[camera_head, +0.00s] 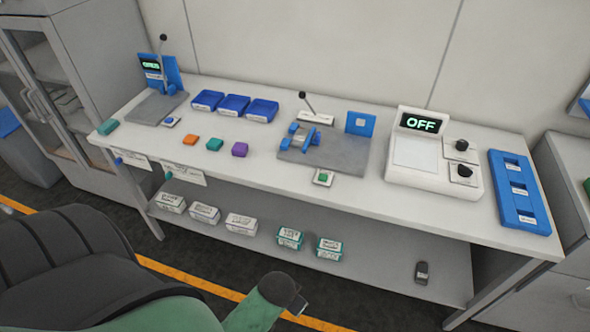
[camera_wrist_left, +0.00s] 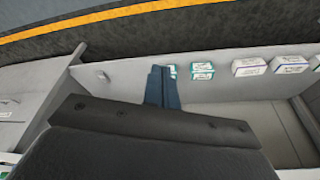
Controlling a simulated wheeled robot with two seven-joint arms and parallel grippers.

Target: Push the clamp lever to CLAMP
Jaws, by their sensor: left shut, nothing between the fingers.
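A lever with a black knob (camera_head: 303,96) rises from the back of a grey fixture plate (camera_head: 340,152) near the middle of the bench. It leans to the left, with a small white label plate (camera_head: 316,117) at its foot. A blue clamp block (camera_head: 300,135) sits on the plate. I cannot read any CLAMP marking. In the left wrist view, my left gripper (camera_wrist_left: 161,72) is shut and empty, with shelf boxes beyond its tips. The lever is not in that view. My right gripper is not in view.
A second tall lever (camera_head: 163,62) stands on a plate at the far left. Blue bins (camera_head: 234,104), coloured blocks (camera_head: 214,145), a white unit reading OFF (camera_head: 433,155) and a blue rack (camera_head: 518,192) occupy the bench (camera_head: 275,185). Boxes (camera_head: 240,223) stand on the lower shelf.

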